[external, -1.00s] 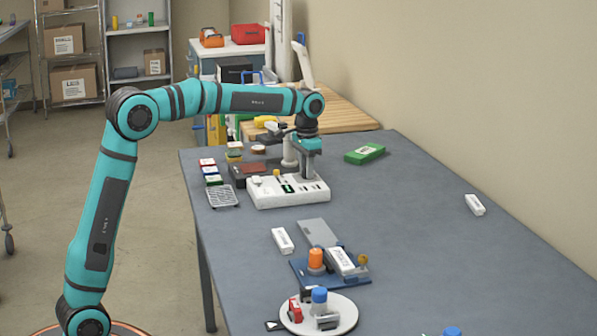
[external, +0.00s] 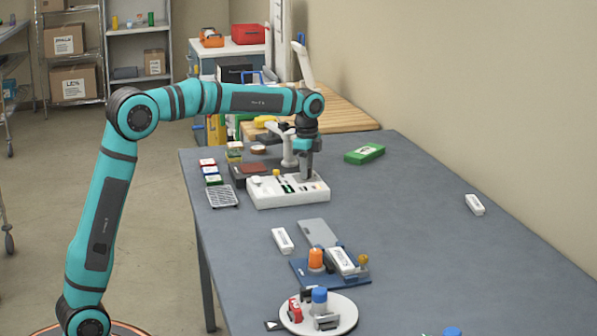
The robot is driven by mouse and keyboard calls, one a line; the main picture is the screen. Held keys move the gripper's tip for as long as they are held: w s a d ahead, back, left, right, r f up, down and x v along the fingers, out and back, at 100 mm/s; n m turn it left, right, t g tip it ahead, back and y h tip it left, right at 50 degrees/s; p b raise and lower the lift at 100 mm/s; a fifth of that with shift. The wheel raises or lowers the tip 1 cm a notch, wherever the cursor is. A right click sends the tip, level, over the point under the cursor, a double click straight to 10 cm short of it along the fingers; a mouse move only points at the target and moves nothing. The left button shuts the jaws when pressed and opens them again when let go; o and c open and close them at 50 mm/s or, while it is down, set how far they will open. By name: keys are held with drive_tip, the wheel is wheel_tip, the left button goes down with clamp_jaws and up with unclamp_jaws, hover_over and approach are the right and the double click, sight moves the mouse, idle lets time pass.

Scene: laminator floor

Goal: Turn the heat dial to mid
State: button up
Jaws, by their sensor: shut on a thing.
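The white control unit (external: 262,199) stands on the grey table, with green-marked slots and a small yellow knob (external: 276,173) on its top. My gripper (external: 307,176) points straight down at the back right part of the unit. Its jaws are closed at the unit's top face, on what appears to be the heat dial. The dial is hidden by the fingers, so its setting cannot be read.
A white lever post (external: 288,150) stands just behind the unit, close to my gripper. The table's right side is mostly clear.

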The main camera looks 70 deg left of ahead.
drive_tip(key=shift+m, duration=0.5)
idle(0.3)
drive_tip(key=o, duration=1)
drive_tip(key=shift+c, duration=0.2)
wheel_tip(320, 180, up, 17)
drive_tip(key=shift+r, duration=0.2)
